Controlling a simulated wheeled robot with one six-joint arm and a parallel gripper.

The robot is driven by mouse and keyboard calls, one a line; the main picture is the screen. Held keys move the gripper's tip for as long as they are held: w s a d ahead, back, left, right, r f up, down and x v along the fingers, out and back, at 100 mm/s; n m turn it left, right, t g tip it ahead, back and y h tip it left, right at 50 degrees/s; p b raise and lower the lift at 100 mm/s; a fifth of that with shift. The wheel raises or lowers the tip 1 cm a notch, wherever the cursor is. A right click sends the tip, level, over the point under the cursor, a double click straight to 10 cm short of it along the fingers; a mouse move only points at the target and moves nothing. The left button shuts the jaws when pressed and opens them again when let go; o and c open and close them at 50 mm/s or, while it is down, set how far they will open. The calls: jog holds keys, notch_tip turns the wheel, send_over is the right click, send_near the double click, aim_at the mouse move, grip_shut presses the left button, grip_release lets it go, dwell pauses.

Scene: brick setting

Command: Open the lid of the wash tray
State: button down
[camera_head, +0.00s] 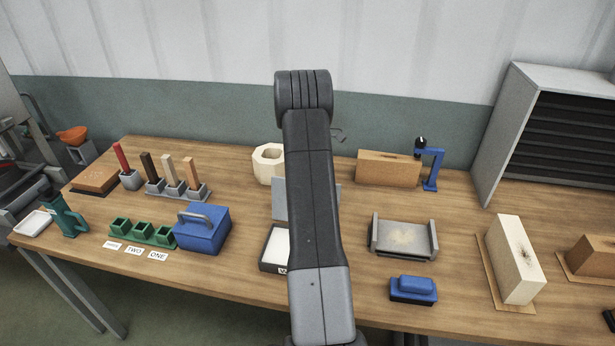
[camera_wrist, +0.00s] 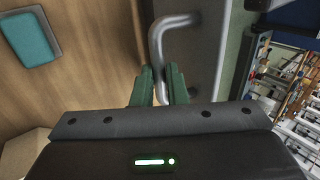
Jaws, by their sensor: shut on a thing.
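In the wrist view, a bent metal handle (camera_wrist: 158,45) stands on a dark grey panel (camera_wrist: 206,50), apparently the wash tray's lid. My gripper (camera_wrist: 159,88) has its two green fingers closed around the lower part of the handle. In the head view, a dark-framed tray with a pale inside (camera_head: 275,248) shows left of my arm, partly covered by it. A grey panel (camera_head: 279,200) shows just behind this tray, appearing raised, and is also partly covered. My arm hides the gripper and handle in the head view.
A blue box with a handle (camera_head: 203,235) stands left of the tray. A grey cradle (camera_head: 403,238) and a blue block on a dark base (camera_head: 413,287) lie to the right. A pale octagonal pot (camera_head: 267,163) stands behind. Bare wood shows around the cradle.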

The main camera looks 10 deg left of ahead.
jog(key=shift+s+f, duration=0.15)
jog(key=shift+f, duration=0.15)
jog(key=c, duration=1.5)
grip_release()
jog(key=shift+o, duration=0.2)
jog(key=shift+r, duration=0.15)
notch_tip(320, 180, up, 10)
